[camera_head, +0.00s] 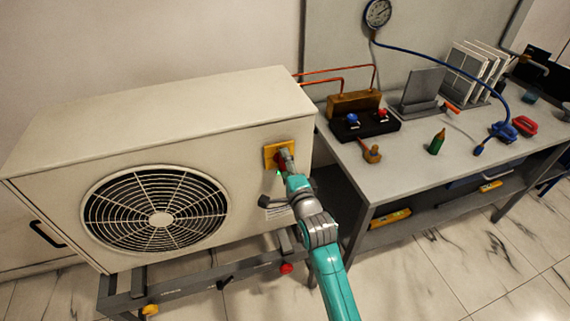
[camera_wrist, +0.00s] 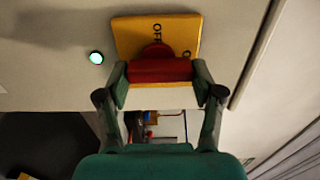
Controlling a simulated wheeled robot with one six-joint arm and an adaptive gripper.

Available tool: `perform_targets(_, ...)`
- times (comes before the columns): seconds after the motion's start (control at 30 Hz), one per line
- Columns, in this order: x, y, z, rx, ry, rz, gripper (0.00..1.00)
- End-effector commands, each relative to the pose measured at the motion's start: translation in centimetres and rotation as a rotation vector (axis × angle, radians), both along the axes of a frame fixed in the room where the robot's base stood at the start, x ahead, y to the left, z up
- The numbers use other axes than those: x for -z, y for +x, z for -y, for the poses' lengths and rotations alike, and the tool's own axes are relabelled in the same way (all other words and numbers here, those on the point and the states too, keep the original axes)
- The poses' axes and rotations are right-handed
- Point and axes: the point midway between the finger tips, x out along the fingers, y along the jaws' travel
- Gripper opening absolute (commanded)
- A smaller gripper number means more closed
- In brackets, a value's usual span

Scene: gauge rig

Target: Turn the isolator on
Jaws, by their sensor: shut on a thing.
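The isolator is a yellow plate (camera_wrist: 128,37) with a red handle (camera_wrist: 160,70) on it. In the head view the yellow plate (camera_head: 269,155) is on the right part of the front of the beige fan unit (camera_head: 190,115). My gripper (camera_wrist: 159,74) is shut on the red handle, one finger at each end, with the handle lying crosswise in the wrist view. In the head view my gripper (camera_head: 284,160) hides most of the handle.
A round pale-green light (camera_wrist: 96,57) glows beside the plate. The workbench (camera_head: 440,185) to the right holds a black block (camera_head: 352,133) with blue and red knobs, a green bottle (camera_head: 437,142) and other items. A pressure gauge (camera_head: 377,13) is above.

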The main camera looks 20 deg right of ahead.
Motion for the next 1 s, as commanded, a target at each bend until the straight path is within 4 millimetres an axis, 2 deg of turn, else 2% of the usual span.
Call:
perform_targets(0.47, 0.14, -0.02, 0.06, 0.001, 0.017, -0.003, 0.32)
perform_targets(0.5, 0.14, -0.02, 0.06, 0.001, 0.017, -0.003, 0.69)
perform_targets(0.6, 0.12, -0.02, 0.05, 0.001, 0.016, -0.002, 0.92)
perform_targets(1.0, 0.09, -0.31, 0.02, 0.000, 0.015, -0.001, 0.92)
